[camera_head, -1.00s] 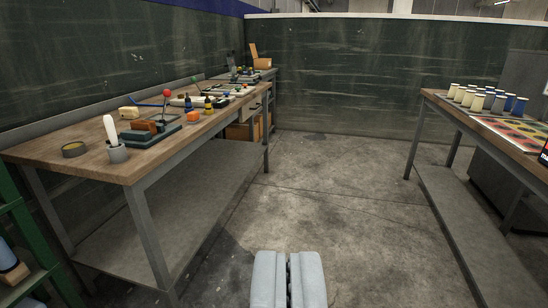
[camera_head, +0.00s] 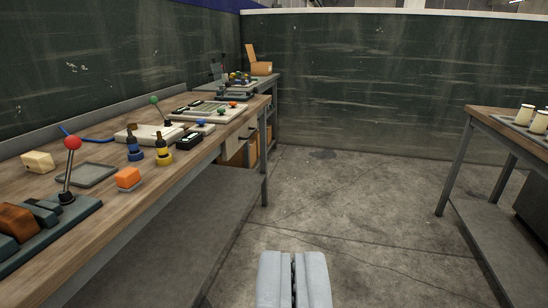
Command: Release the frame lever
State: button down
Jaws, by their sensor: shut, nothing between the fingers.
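My gripper (camera_head: 294,268) is at the bottom centre with its two grey fingers together and empty, over the open floor and well apart from the bench. A lever with a red ball knob (camera_head: 72,143) stands nearly upright on a dark base at the near left of the wooden workbench (camera_head: 105,235). A lever with a green ball knob (camera_head: 154,100) rises from a pale base (camera_head: 143,133) farther along. I cannot tell from the picture which of them is the frame lever.
On the bench are an orange block (camera_head: 128,178), a grey tray (camera_head: 87,174), a cream block (camera_head: 37,161), and blue and yellow bottle-like items. A second table (camera_head: 505,130) with cream spools stands at right. The concrete floor (camera_head: 340,200) between is clear.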

aim_at(228, 84)
jog(key=i, duration=1.75)
jog(key=i+z, duration=0.2)
jog(key=i, duration=0.25)
jog(key=i+j+z, duration=0.2)
jog(key=i, duration=0.25)
jog(key=i+j+z, duration=0.2)
jog(key=i, duration=0.25)
